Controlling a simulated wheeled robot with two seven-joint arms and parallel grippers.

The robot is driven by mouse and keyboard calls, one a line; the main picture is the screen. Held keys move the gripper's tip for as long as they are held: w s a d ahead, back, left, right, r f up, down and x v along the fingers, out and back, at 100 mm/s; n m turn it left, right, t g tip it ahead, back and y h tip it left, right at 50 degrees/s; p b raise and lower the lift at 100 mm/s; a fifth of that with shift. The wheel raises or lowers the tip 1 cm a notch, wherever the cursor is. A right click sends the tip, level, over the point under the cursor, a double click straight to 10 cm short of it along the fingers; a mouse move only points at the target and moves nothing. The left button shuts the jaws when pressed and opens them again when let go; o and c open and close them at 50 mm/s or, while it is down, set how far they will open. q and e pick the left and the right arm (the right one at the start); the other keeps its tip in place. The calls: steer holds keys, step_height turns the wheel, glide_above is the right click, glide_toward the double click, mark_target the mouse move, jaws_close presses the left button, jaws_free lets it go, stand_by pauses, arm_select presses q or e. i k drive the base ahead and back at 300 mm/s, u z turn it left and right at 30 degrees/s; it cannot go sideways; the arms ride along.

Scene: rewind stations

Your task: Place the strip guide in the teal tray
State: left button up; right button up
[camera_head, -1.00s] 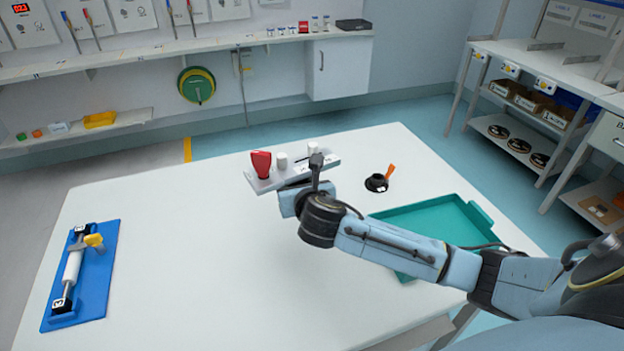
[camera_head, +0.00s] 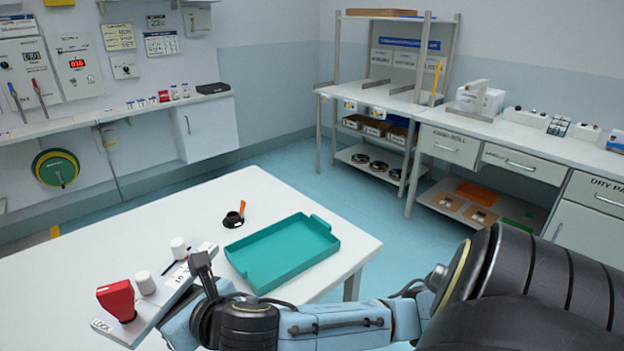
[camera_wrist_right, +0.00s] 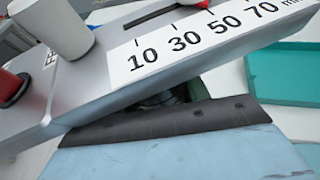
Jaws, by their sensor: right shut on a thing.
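The strip guide (camera_head: 152,308) is a pale grey bar with a red knob, two white posts and a printed scale. It is at the lower left of the head view, left of the teal tray, and looks raised above the white table. In the right wrist view the guide (camera_wrist_right: 205,50) shows the numbers 10 to 70 and runs slantwise. My right gripper (camera_head: 203,268) is shut on the guide; its fingertips are mostly hidden. The teal tray (camera_head: 282,252) lies empty on the table, and part of it shows in the wrist view (camera_wrist_right: 290,72). My left gripper is out of view.
The tray lies near the table's right edge. Beyond is open floor, with shelving (camera_head: 375,130) and a drawer bench (camera_head: 500,155) behind.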

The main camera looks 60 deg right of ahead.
mark_target(285, 242)
steer(key=u, duration=0.05)
steer(key=k, duration=0.55)
steer(key=z, duration=0.95)
steer(key=i, duration=1.15)
steer(key=u, duration=0.3)
